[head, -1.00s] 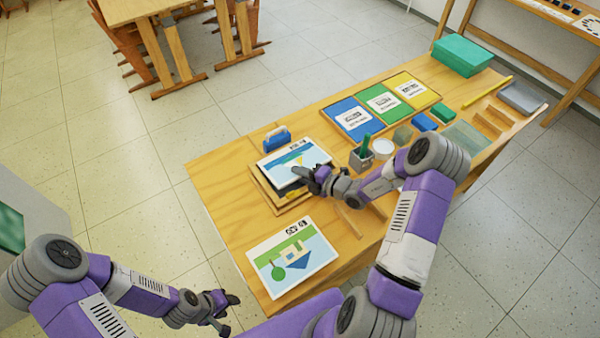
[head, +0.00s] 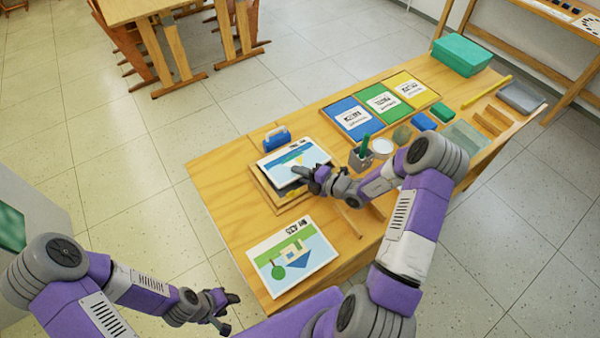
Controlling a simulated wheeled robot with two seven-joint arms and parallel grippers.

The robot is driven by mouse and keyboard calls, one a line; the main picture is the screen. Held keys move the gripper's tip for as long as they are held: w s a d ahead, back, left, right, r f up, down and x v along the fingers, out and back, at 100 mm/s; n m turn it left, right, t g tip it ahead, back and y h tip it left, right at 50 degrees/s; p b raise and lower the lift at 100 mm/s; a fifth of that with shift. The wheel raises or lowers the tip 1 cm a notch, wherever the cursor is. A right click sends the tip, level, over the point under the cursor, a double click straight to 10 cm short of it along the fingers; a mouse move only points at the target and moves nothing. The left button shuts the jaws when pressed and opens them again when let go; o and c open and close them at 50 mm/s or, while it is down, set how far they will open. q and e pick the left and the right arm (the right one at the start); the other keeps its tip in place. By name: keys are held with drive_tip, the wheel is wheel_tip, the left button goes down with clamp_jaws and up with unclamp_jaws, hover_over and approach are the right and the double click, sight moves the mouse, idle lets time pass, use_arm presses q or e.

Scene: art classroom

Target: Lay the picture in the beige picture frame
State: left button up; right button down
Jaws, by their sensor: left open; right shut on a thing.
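A picture (head: 284,164) with blue and white shapes is held by my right gripper (head: 312,178) at its right edge. It is tilted a little and lies over the beige picture frame (head: 264,190), whose wooden rim shows at the left and front. I cannot tell whether the picture touches the frame. Much of the frame's inside is hidden under the picture and gripper. Another picture (head: 318,245), with a green band and a house, lies flat at the table's front left. My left gripper (head: 230,312) is open and empty, off the table at the lower left.
On the wooden table (head: 222,180) are a blue block-like object (head: 277,139), a pen holder (head: 361,158), a white round dish (head: 383,148), and a tray with blue, green and yellow cards (head: 385,102). A teal box (head: 462,55) stands at the far right.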

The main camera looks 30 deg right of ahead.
drive_tip(key=shift+d+f, duration=0.1)
drive_tip(key=shift+f, duration=0.1)
idle(0.4)
idle(0.3)
drive_tip(key=c, duration=1)
unclamp_jaws()
drive_tip(key=shift+r, duration=0.1)
drive_tip(key=p+v, duration=0.2)
drive_tip(key=v, duration=0.5)
drive_tip(key=shift+s+d+r, duration=0.1)
drive_tip(key=shift+s, duration=0.15)
